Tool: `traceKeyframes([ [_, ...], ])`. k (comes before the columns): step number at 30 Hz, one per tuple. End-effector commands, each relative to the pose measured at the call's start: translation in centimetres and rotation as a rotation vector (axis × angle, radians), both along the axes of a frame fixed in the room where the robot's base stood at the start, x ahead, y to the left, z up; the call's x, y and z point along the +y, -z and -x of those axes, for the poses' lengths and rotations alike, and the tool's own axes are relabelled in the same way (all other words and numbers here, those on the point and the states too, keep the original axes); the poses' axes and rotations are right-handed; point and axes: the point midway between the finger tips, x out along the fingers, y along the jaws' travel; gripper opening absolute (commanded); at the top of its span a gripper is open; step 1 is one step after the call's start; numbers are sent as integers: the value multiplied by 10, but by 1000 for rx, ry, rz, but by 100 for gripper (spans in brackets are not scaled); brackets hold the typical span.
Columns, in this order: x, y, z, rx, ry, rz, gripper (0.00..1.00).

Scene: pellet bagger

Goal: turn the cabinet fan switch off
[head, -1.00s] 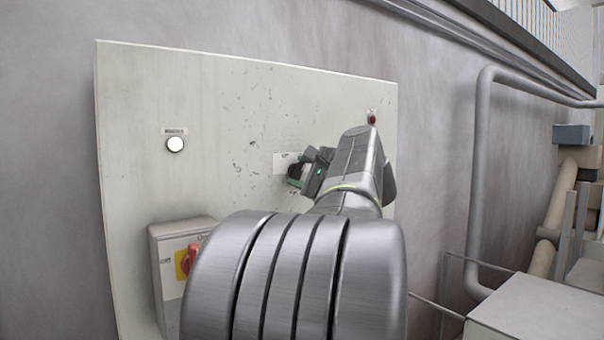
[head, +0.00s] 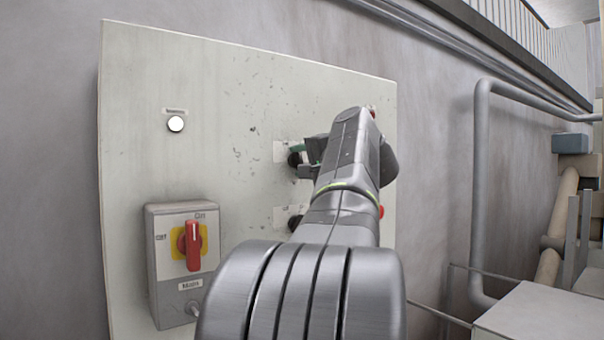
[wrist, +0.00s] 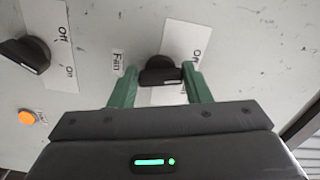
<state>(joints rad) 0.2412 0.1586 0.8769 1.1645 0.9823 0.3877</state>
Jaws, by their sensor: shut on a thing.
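The fan switch is a black rotary knob (wrist: 160,76) on a white label plate (wrist: 182,45), with a "Fan" tag (wrist: 117,62) beside it in the wrist view. "Off" reads at the right of the plate. My gripper (wrist: 160,84) has its two green fingers on either side of the knob, shut on it. The knob's grip bar lies nearly across the picture, from finger to finger. In the head view, my gripper (head: 310,153) is at the upper knob (head: 294,159) on the cabinet panel (head: 230,90); my arm hides part of it.
A second black knob (wrist: 25,54) with an Off/On plate and an orange button (wrist: 27,117) are at left in the wrist view. In the head view, a main switch with a red handle (head: 193,245) protrudes at lower left. A white lamp (head: 175,124) is above it.

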Motion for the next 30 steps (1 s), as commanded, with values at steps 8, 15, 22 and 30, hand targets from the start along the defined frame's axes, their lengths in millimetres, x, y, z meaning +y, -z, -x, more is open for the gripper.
traceKeyframes([
  [8,0,4,0,-100,-1,140,21],
  [15,-1,3,-1,-143,0,201,21],
  [22,-1,2,-1,-155,0,217,21],
  [30,-1,2,-1,-156,0,218,21],
])
